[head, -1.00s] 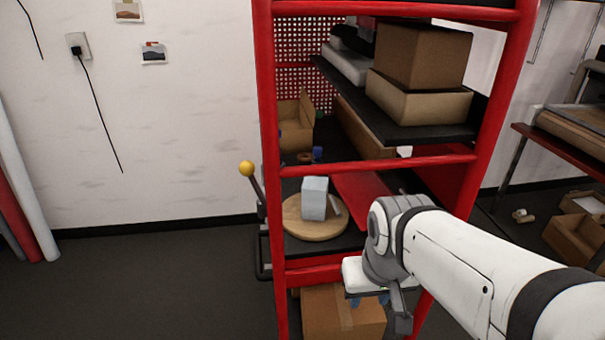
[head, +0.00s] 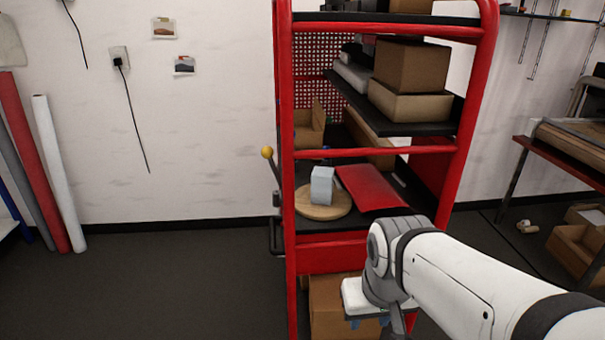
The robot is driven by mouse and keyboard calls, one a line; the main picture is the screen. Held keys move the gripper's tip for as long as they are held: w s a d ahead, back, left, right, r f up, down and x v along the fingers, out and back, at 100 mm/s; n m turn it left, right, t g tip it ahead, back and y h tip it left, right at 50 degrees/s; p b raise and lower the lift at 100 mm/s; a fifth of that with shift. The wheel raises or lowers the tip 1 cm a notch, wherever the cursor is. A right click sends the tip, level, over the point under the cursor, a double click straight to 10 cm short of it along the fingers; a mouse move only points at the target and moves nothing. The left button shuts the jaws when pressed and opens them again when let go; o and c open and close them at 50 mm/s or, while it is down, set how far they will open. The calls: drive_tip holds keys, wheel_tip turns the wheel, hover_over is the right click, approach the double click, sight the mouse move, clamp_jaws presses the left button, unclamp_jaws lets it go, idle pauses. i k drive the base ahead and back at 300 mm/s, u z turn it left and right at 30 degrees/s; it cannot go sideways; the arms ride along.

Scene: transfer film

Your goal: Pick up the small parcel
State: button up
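A small pale grey-blue box, which looks like the small parcel (head: 322,186), stands upright on a round wooden board (head: 310,212). The board lies on the middle shelf of the red rack (head: 289,240), near its left post. My arm reaches in from the lower right. My gripper (head: 368,322) is low in front of the rack, below and to the right of the parcel and apart from it. Its fingers are mostly hidden or cut off by the bottom edge, so I cannot tell whether they are open.
A flat red item (head: 371,187) lies right of the board. Brown boxes (head: 411,64) fill the tilted shelf above, and a carton (head: 333,308) sits below. A yellow-knobbed lever (head: 267,153) sticks out at the rack's left. The floor (head: 180,280) to the left is clear.

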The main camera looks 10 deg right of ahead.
sight(323, 180)
drive_tip(key=z, duration=0.05)
drive_tip(key=i, duration=1)
drive_tip(key=u, duration=0.05)
